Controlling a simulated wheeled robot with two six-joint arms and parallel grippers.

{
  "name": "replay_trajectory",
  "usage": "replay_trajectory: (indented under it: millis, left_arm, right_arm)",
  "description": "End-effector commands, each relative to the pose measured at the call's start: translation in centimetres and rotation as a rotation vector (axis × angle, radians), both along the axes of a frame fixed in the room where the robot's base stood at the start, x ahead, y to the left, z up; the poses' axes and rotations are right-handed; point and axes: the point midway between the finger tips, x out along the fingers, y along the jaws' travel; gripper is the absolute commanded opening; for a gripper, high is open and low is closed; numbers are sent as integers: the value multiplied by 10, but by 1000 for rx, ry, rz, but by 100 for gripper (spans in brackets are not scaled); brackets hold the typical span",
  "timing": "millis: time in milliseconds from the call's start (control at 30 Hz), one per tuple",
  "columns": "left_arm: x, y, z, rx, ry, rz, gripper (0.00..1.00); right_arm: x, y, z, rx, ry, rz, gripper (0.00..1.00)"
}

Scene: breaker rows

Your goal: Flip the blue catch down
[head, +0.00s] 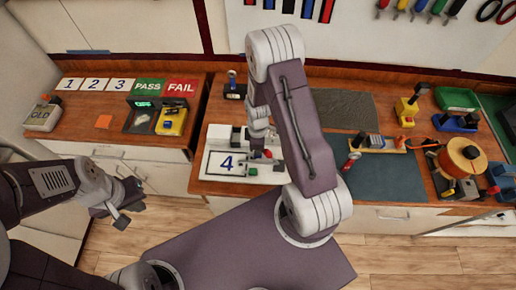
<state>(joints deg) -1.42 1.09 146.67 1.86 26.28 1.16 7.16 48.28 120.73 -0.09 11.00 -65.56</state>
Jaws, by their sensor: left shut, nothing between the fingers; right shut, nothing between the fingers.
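A pale panel (272,177) lies on the wooden bench, with a card marked 4 (227,164), a small green part (252,172) and small dark parts on it. My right gripper (265,153) points down over the panel, shut and empty. It and my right arm hide part of the panel, and I cannot tell whether it touches anything. I cannot make out a blue catch on the panel with certainty. My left gripper (124,216) is shut and empty, low on the left in front of the cabinets, away from the panel.
A small upright device (233,84) stands behind the panel. A dark mat (378,178), a board with a red-handled clamp (375,144) and an orange spool (463,156) are to the right. The left bench holds PASS (149,85) and FAIL (182,86) cards.

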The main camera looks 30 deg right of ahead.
Motion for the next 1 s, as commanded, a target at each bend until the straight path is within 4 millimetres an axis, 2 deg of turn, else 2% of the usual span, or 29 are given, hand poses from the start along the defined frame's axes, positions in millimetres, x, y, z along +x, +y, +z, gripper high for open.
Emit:
replay_trajectory:
  millis: [400,633,1000]
  left_arm:
    - [0,0,1,0,0,0,0]
    - [0,0,-18,0,0,0,0]
    - [0,0,-12,0,0,0,0]
  right_arm:
    - [0,0,-6,-1,-1,0,0]
    - [9,15,-27,0,0,3,0]
    - [9,17,-22,0,2,1,0]
